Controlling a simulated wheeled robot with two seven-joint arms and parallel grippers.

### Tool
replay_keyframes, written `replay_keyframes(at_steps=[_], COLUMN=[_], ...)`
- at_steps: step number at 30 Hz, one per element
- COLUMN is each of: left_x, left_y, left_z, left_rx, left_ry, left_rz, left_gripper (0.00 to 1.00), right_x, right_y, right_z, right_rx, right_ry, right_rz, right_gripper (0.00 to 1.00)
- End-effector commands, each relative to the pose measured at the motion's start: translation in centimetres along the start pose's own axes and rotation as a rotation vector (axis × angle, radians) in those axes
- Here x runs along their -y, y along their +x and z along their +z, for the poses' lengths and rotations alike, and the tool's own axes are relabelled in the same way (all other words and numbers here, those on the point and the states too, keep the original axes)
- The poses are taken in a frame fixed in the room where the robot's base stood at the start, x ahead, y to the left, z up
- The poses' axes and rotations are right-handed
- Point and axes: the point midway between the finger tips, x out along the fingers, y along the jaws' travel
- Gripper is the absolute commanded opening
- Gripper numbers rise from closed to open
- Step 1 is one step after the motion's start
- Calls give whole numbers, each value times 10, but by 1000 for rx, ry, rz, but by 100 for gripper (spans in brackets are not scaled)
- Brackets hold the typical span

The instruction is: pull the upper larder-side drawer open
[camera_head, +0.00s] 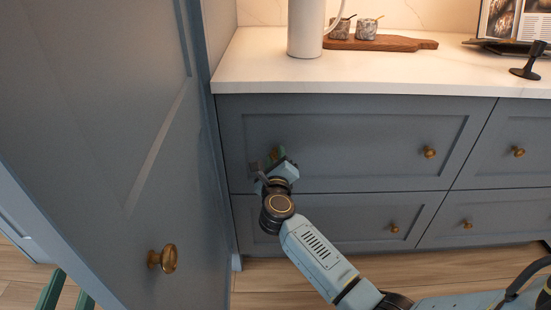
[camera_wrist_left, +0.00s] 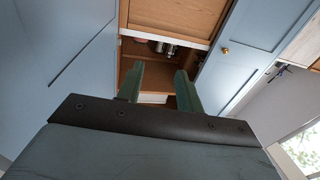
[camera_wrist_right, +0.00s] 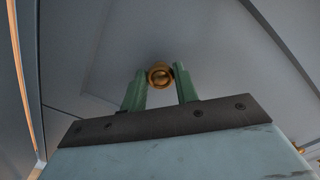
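The upper larder-side drawer (camera_head: 350,145) is the wide blue-grey front under the counter, beside the tall door. It looks flush with its neighbours. Its right brass knob (camera_head: 429,153) is bare. My right gripper (camera_head: 273,156) is at the drawer's left end, where it hides the left knob in the head view. In the right wrist view that brass knob (camera_wrist_right: 160,74) sits between the green fingertips, which appear shut on it from both sides. My left gripper (camera_wrist_left: 160,80) is open and empty; its fingertips show at the head view's bottom left (camera_head: 66,292).
A tall blue door (camera_head: 110,130) with a brass knob (camera_head: 162,258) stands close on the left. A lower drawer (camera_head: 345,218) lies below. The counter (camera_head: 370,75) holds a white pitcher (camera_head: 305,30) and a wooden board (camera_head: 400,43). The left wrist view shows an open wooden cupboard (camera_wrist_left: 160,55).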

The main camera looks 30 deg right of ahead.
Motion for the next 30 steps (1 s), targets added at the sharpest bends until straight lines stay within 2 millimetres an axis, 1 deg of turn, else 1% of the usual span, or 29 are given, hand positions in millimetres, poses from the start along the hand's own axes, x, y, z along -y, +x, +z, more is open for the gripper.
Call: replay_keyframes(at_steps=[1,4,11,13,17,22,26,30], left_x=[0,0,0,1,5,12,19,25], left_y=[0,0,0,0,-4,-16,-35,-62], left_z=[0,0,0,4,20,52,81,106], left_rx=[0,0,6,31,134,347,548,752], left_ry=[0,0,0,1,4,7,7,4], left_rz=[0,0,0,-2,-13,-30,-49,-67], left_gripper=[36,36,36,36,36,36,36,36], right_x=[0,0,0,0,0,0,0,0], right_y=[0,0,-2,-4,-15,-38,-61,-88], right_z=[0,0,0,0,1,1,1,0], right_rx=[0,0,-1,-1,-1,-3,-3,-4], right_ry=[0,0,0,0,0,1,0,0], right_rz=[0,0,0,1,2,5,5,5], right_gripper=[12,0,0,0,0,0,0,0])
